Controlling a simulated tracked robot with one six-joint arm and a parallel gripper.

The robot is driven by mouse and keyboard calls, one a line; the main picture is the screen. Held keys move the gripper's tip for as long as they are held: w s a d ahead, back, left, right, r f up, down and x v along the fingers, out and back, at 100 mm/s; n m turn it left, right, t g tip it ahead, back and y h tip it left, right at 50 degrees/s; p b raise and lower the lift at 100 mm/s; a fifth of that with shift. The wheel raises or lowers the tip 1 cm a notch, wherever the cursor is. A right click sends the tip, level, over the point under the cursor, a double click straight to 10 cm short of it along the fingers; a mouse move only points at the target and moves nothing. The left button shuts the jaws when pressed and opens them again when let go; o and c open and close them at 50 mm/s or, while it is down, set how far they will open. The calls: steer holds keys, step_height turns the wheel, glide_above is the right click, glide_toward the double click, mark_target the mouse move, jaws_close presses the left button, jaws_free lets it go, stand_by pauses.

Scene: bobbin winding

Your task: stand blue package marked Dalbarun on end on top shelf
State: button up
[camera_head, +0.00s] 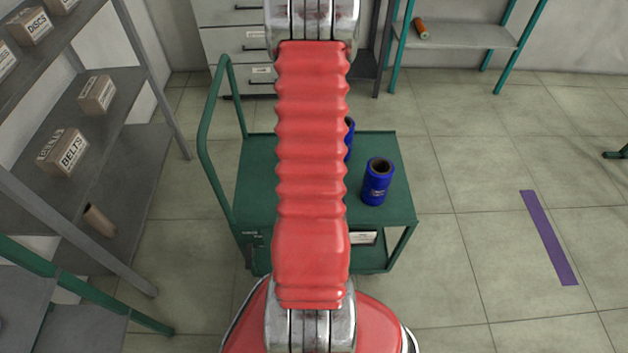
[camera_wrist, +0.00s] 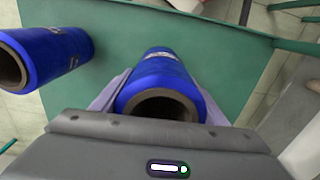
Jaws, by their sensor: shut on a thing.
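In the wrist view my gripper (camera_wrist: 160,112) is shut on a blue package (camera_wrist: 160,72), a tube-shaped roll with a brown hollow core whose open end faces the camera. A second blue package (camera_wrist: 62,48) is to its left, apart from the jaws. In the head view one blue package (camera_head: 377,182) stands on end on the green cart (camera_head: 400,215). Another blue package (camera_head: 349,138) is mostly hidden behind my red arm, which also hides my gripper. The markings are too small to read, so I cannot tell which is Dalbarun.
A grey rack (camera_head: 130,150) at left holds several boxes, including DISCS (camera_head: 29,26) and BELTS (camera_head: 63,150), and a brown roll (camera_head: 98,220). A teal-legged shelf (camera_head: 465,36) at the back right bears an orange-brown roll (camera_head: 420,28).

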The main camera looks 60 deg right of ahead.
steer(key=shift+f, duration=2.3)
steer(key=shift+f, duration=0.15)
steer(key=o, duration=1.4)
steer(key=shift+c, duration=0.2)
step_height(320, 180, up, 14)
steer(key=shift+f, duration=0.15)
